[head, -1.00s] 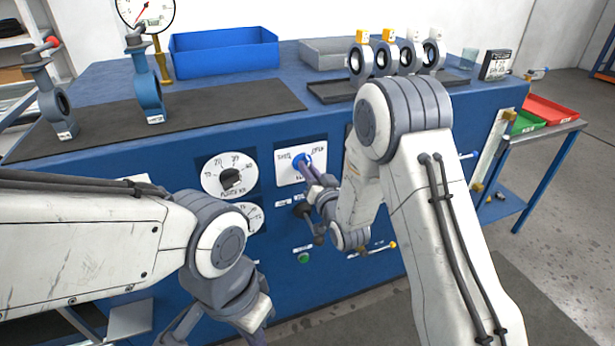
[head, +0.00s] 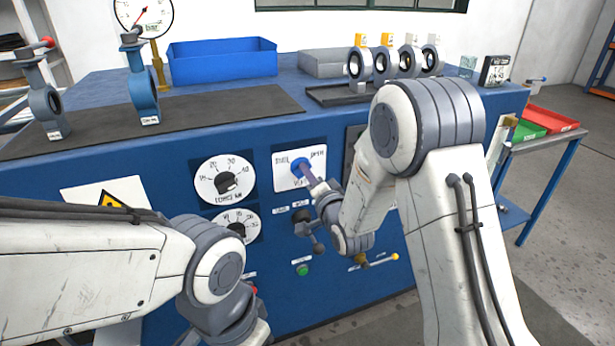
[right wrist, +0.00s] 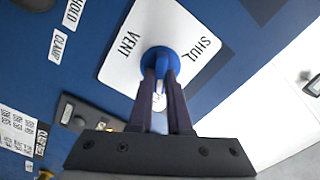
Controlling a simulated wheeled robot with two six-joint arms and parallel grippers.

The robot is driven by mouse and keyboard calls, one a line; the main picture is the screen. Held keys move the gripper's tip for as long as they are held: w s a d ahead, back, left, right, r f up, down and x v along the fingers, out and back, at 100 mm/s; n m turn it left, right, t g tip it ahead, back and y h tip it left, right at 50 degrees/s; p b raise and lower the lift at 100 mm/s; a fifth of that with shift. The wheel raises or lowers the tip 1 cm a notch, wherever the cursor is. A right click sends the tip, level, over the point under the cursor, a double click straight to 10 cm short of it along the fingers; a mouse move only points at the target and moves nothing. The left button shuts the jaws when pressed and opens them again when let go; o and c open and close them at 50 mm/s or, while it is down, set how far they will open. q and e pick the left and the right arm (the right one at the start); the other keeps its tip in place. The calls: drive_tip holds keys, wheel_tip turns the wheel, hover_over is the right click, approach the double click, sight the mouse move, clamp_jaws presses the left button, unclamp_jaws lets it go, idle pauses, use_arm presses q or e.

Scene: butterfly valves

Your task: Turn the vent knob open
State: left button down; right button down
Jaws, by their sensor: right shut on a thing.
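The vent knob (head: 299,163) is a blue round knob on a white plate in the blue panel's front. The plate is lettered SHUT on its left and OPEN on its right in the head view. My right gripper (head: 306,172) reaches it from the lower right. In the right wrist view, the two dark fingers (right wrist: 161,76) are shut on the blue knob (right wrist: 158,57), with VENT and SHUT lettering beside it. The fingers hide part of the knob, so its pointing direction is unclear. My left arm enters at the lower left; its fingers are out of view.
A round black dial (head: 226,183) and a second dial (head: 238,225) sit left of the knob. A green button (head: 302,269) and a yellow lever (head: 376,261) are below. The bench top holds a blue bin (head: 222,62) and several valves.

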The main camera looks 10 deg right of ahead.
drive_tip(key=shift+f, duration=0.1)
idle(0.3)
drive_tip(key=c, duration=0.9)
unclamp_jaws()
drive_tip(key=shift+o, duration=0.2)
drive_tip(key=p+v, duration=0.8)
drive_tip(key=v, duration=0.2)
drive_tip(key=shift+s, duration=0.25)
